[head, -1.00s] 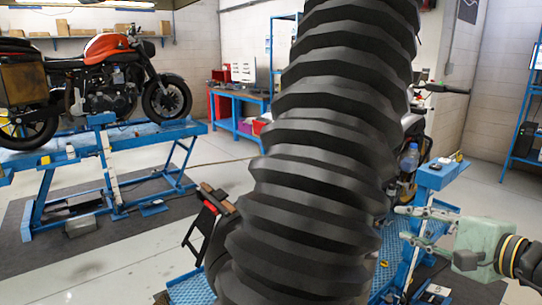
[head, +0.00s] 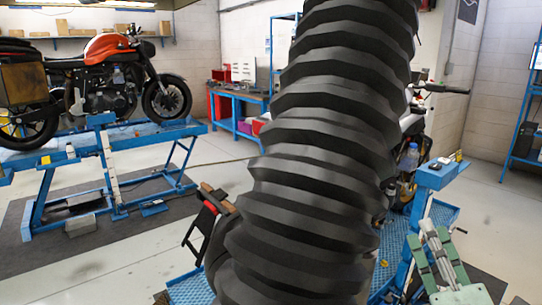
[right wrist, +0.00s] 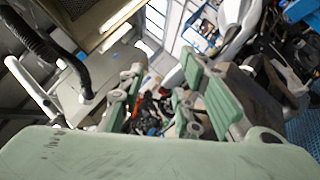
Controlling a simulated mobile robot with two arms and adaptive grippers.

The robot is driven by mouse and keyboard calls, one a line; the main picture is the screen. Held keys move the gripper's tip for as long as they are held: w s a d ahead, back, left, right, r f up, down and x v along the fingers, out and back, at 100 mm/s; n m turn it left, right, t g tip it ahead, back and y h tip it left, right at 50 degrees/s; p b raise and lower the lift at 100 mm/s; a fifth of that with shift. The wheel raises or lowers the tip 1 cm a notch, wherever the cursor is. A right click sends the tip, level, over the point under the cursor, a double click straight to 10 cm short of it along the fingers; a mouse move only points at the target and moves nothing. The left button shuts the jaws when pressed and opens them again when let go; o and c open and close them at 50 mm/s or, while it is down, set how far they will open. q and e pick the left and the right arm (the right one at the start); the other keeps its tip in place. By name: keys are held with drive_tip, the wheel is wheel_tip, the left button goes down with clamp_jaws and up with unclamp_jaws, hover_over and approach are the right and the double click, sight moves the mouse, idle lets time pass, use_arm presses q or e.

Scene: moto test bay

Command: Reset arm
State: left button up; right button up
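My right gripper (head: 430,228) is at the lower right of the head view, beside the blue lift post. Its green-padded fingers point up and stand apart, with nothing between them. In the right wrist view the two fingers (right wrist: 165,95) are also spread apart and empty. My left gripper is not in view.
A large black ribbed tube (head: 310,150) stands close in front of the head camera and hides much of the middle. Behind it is a blue lift (head: 430,178) with a partly hidden motorcycle. An orange motorcycle (head: 105,47) stands on another lift (head: 165,132). Floor between is clear.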

drive_tip(key=s+d+f+m+g+h, duration=0.1)
drive_tip(key=s+f+m+g+h, duration=0.2)
drive_tip(key=f+m, duration=0.4)
drive_tip(key=s+d+f+m+g+h, duration=0.15)
drive_tip(key=f+m+g, duration=0.25)
drive_tip(key=f, duration=0.5)
drive_tip(key=s+d+f+m+g+h, duration=0.1)
drive_tip(key=s+f+m+g, duration=0.25)
drive_tip(key=f+m, duration=0.35)
drive_tip(key=s+a+f+m+g+y, duration=0.25)
drive_tip(key=s+a+f+g, duration=0.3)
drive_tip(key=s+f, duration=0.3)
drive_tip(key=s+a+f+m+g+y, duration=0.2)
drive_tip(key=s+a+f+g+y, duration=0.15)
drive_tip(key=s+a+f, duration=0.45)
wheel_tip(320, 180, down, 26)
drive_tip(key=s+d+r+g+h, duration=0.1)
drive_tip(key=s+d, duration=0.1)
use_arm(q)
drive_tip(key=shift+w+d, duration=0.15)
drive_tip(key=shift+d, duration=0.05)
use_arm(e)
drive_tip(key=s+d+f+g, duration=0.1)
drive_tip(key=s+d+f, duration=0.1)
drive_tip(key=s+f, duration=1.4)
drive_tip(key=shift+s+d+n, duration=0.25)
drive_tip(key=shift+s+n, duration=0.15)
drive_tip(key=shift+n, duration=0.05)
drive_tip(key=shift+g, duration=0.25)
